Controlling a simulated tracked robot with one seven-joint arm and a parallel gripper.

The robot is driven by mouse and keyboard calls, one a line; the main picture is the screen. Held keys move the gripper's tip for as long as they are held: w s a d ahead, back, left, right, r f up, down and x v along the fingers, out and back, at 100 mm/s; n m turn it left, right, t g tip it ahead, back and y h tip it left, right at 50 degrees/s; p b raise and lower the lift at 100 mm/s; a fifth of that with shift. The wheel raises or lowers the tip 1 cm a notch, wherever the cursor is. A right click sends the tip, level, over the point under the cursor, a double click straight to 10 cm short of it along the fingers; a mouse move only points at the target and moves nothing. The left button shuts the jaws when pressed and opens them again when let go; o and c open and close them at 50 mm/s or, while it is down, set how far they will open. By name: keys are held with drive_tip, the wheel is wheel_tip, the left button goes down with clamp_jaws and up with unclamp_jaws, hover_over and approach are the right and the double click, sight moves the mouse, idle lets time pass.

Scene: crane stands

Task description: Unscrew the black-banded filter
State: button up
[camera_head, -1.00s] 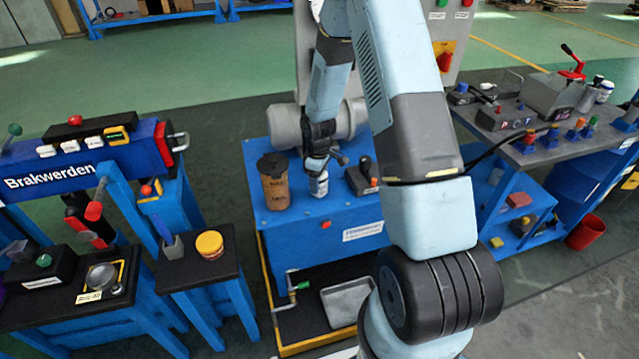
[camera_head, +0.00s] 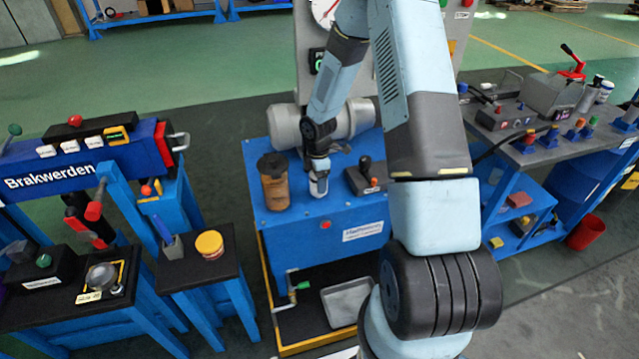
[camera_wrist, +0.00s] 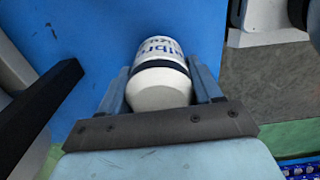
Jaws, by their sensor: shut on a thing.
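The black-banded filter (camera_wrist: 158,88) is a white canister with blue lettering and a black band, seen in the wrist view between the two fingers. In the head view it (camera_head: 318,186) stands on the blue cabinet (camera_head: 345,216), partly hidden by the gripper above it. My gripper (camera_wrist: 160,92) is shut on the filter, with one finger on each side of it; it also shows in the head view (camera_head: 319,172).
A brown canister (camera_head: 273,182) stands just left of the filter. A black lever box (camera_head: 368,178) is close on the right, and a grey motor (camera_head: 340,124) lies behind. A grey tray (camera_head: 347,301) sits below the cabinet.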

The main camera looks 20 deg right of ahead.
drive_tip(key=shift+n, duration=1.1)
drive_tip(key=n, duration=0.4)
drive_tip(key=shift+n, duration=0.6)
drive_tip(key=n, duration=0.5)
